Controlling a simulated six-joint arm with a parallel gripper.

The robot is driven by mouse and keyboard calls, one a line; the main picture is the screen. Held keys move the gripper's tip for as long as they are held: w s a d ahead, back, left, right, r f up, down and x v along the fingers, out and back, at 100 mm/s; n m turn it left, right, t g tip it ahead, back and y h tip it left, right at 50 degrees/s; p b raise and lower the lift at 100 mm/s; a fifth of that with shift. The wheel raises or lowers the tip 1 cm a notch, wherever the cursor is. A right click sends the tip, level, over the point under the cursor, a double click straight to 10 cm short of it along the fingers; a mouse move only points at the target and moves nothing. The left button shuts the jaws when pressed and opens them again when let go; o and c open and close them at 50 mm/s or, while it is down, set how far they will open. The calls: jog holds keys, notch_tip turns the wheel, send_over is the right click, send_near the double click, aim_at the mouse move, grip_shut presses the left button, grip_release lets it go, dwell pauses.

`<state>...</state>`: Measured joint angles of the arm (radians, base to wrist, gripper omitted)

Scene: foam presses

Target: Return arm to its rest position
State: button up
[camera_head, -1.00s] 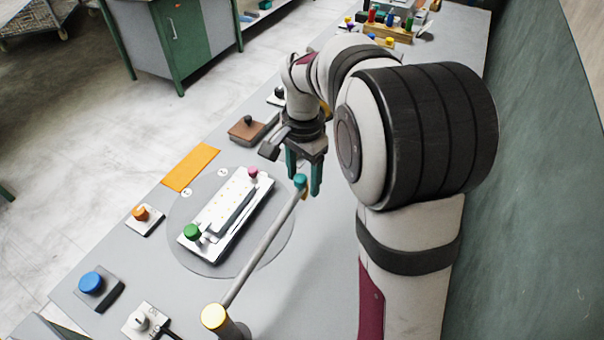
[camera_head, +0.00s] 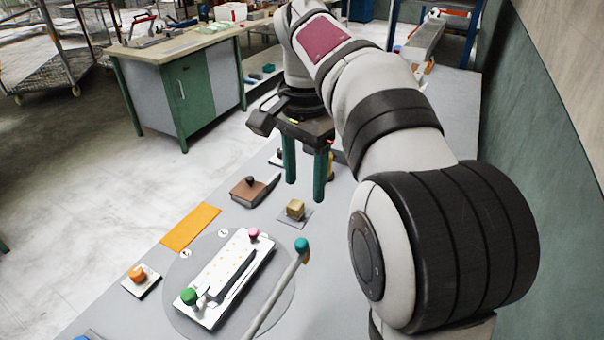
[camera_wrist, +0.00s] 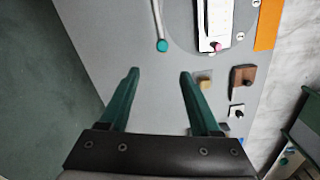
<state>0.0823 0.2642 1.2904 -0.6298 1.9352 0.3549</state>
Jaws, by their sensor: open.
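My gripper (camera_head: 304,190) hangs above the grey table (camera_head: 207,238) with its two green fingers pointing down. The fingers are apart with nothing between them. In the wrist view the gripper (camera_wrist: 158,75) also shows both fingers spread, with only bare table between them. It is clear of every object. My arm reaches in from the right and covers part of the far table.
A white panel (camera_head: 228,272) with green and pink knobs lies on a grey disc. A teal-tipped lever (camera_head: 301,245) stands beside it. A tan block (camera_head: 296,208), brown block (camera_head: 248,190), orange mat (camera_head: 190,226) and orange button (camera_head: 137,273) are nearby. A green wall borders the right.

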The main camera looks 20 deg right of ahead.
dwell(0.3)
jog(key=s+a+f+n, duration=0.2)
jog(key=s+f, duration=0.2)
jog(key=s, duration=0.4)
jog(key=s+a+f+n+y, duration=0.1)
jog(key=s+a+f+n, duration=0.1)
jog(key=s+f, duration=0.3)
jog(key=s+a+f+n, duration=0.2)
jog(key=s+f, duration=0.2)
jog(key=s, duration=0.8)
jog(key=shift+s+a+f+n+y, duration=0.15)
jog(key=shift+s+a+n+y, duration=0.15)
jog(key=shift+s+a+y, duration=0.1)
jog(key=shift+w+d, duration=0.1)
